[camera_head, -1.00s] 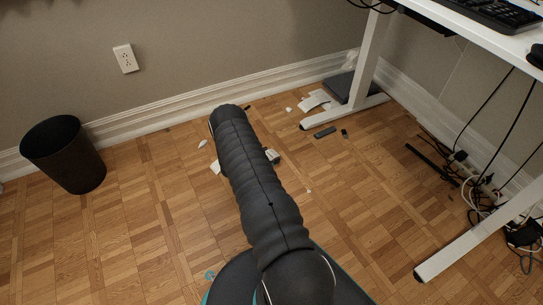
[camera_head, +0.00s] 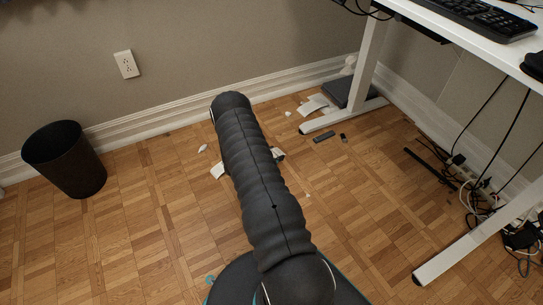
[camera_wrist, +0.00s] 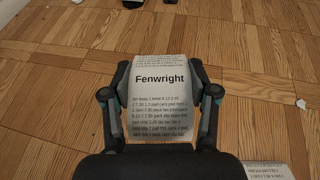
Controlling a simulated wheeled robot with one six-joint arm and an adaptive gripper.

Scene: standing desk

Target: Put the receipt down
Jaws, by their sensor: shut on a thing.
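A white receipt (camera_wrist: 160,105) with the printed heading "Fenwright" and several lines of small text is between the fingers of my gripper (camera_wrist: 160,70) in the wrist view. The gripper is shut on it, one finger at each side edge. The parquet floor shows beyond it, and the gap between receipt and floor is hard to judge. In the head view my arm hides most of the gripper and the receipt. Another printed paper (camera_wrist: 245,172) shows at the bottom right of the wrist view.
A black bin (camera_head: 66,160) stands at the left by the wall. Paper scraps (camera_head: 313,105), a dark bar (camera_head: 324,137) and a small dark piece (camera_head: 343,137) lie near the white desk leg (camera_head: 370,65). Cables and a power strip (camera_head: 475,185) are at right. Open floor lies front left.

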